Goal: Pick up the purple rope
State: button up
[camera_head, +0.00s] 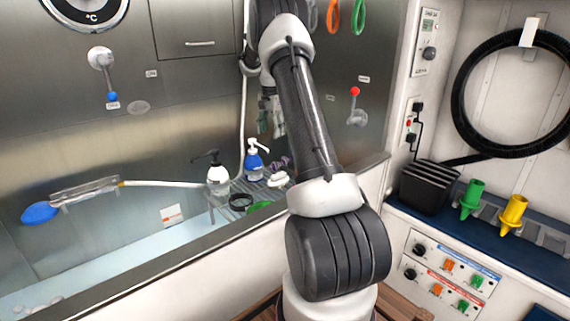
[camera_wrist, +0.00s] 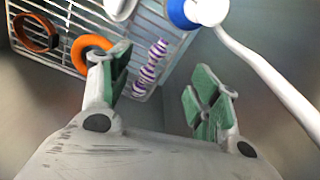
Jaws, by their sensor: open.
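The purple rope is a short purple-and-white striped piece. In the wrist view the rope (camera_wrist: 151,63) lies on a wire rack, beyond and between my spread fingers. My gripper (camera_wrist: 160,88) is open, with green pads, and nothing is held between the fingers. The rope is apart from both fingers, nearer the left one in the picture.
Beside the rope on the wire rack (camera_wrist: 62,12) lie an orange ring (camera_wrist: 78,49) and a brown-orange ring (camera_wrist: 20,33). A white-and-blue item (camera_wrist: 205,12) with a white hose-like length is at upper right. Soap bottles (camera_head: 218,180) and (camera_head: 254,163) stand near the rack.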

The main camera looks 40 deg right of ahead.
jog(key=d+f, duration=0.1)
jog(key=f, duration=0.1)
jog(key=w+d+f+m, duration=0.1)
jog(key=d+f, duration=0.1)
jog(key=f, duration=0.1)
jog(key=d+f+m, duration=0.1)
jog(key=d+f, duration=0.1)
jog(key=f, duration=0.1)
jog(key=shift+w+d+f+g, duration=0.1)
jog(key=shift+w+d+g, duration=0.05)
jog(key=shift+w+g, duration=0.2)
notch_tip(320, 180, down, 3)
jog(key=shift+d+r, duration=0.1)
jog(key=shift+d, duration=0.05)
notch_tip(320, 180, down, 6)
jog(key=shift+r, duration=0.25)
jog(key=c, duration=1.1)
